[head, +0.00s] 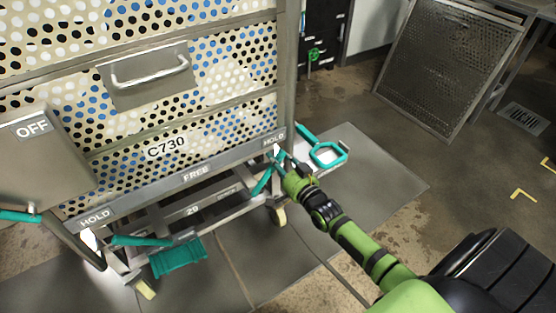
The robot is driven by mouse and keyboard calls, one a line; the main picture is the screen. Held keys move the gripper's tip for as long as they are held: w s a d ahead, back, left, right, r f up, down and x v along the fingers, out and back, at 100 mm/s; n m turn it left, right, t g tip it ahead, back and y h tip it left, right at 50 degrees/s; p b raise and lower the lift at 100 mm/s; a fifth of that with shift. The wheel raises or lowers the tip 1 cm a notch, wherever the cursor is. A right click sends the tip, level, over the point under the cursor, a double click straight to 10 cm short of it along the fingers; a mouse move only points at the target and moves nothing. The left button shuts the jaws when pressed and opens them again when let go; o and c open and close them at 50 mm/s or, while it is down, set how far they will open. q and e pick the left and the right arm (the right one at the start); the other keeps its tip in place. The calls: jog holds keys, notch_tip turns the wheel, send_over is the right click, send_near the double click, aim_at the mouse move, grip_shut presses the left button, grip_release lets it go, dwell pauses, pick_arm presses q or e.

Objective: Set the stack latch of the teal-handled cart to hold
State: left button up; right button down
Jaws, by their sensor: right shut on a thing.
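The teal-handled cart (192,222) is a low metal frame under a perforated stack of trays marked C730 (120,163). A label strip along the stack's lower edge reads HOLD (95,219) at its left end, FREE (196,173) in the middle and HOLD (274,138) at its right end. My right gripper (279,158) is at the right end, just below that HOLD label. It is shut on a small part there, apparently the stack latch, mostly hidden by the fingers. A teal lever (263,181) hangs just left of the gripper. My left gripper is out of view.
A teal loop handle (328,153) sticks out right of the gripper. A teal pedal (178,257) and teal bar (141,240) are low at the left. A panel marked OFF (32,128) stands at the left. A perforated panel (450,62) leans at the back right; floor between is clear.

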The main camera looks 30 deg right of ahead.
jog(key=shift+d+r, duration=0.1)
jog(key=c, duration=1)
grip_release()
jog(key=shift+o, duration=0.8)
jog(key=shift+w, duration=0.1)
jog(key=s, duration=1.2)
jog(key=shift+d, duration=0.2)
